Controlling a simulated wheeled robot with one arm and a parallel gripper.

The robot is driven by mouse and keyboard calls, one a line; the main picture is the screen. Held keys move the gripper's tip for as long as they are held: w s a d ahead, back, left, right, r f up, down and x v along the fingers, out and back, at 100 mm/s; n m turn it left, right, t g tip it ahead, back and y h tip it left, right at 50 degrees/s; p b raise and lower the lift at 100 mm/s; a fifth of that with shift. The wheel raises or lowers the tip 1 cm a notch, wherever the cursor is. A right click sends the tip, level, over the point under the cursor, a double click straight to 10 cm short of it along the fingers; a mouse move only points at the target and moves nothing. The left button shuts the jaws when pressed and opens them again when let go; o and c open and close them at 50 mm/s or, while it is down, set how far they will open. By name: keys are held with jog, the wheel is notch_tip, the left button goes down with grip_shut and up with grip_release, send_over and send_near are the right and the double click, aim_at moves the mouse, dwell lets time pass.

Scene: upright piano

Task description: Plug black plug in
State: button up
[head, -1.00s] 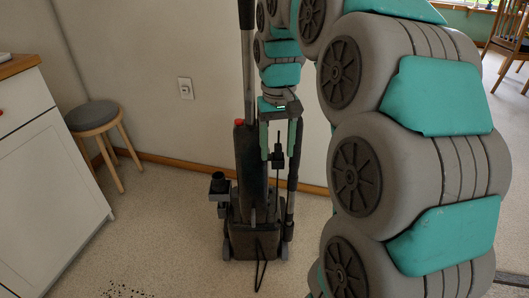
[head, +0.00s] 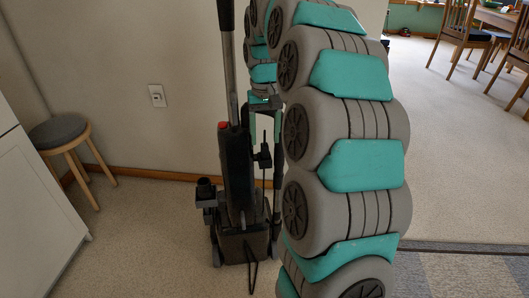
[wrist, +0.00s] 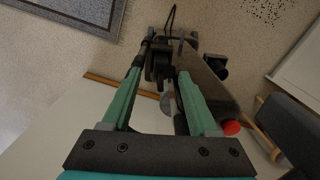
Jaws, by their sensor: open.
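The black plug (head: 264,157) is a small dark block upright at the right side of a dark upright vacuum cleaner (head: 237,175). In the wrist view, a dark block that looks like the plug (wrist: 160,62) lies between or just beyond my fingertips. My gripper (head: 264,142) points down at it with teal fingers apart. The gripper is open and holds nothing; I cannot tell whether a finger touches the plug. In the wrist view my gripper (wrist: 159,74) has the vacuum body close to its right finger. A white wall outlet (head: 157,95) is left of the vacuum.
A round stool (head: 60,132) and a white cabinet (head: 35,215) stand at the left. The wall is close behind the vacuum. A black cord loop (head: 253,275) lies at the vacuum's foot. Open carpet and wooden chairs (head: 462,30) are at the right.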

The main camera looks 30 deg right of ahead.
aim_at(265, 144)
jog(key=shift+a+f, duration=0.1)
jog(key=shift+f, duration=1.9)
grip_shut()
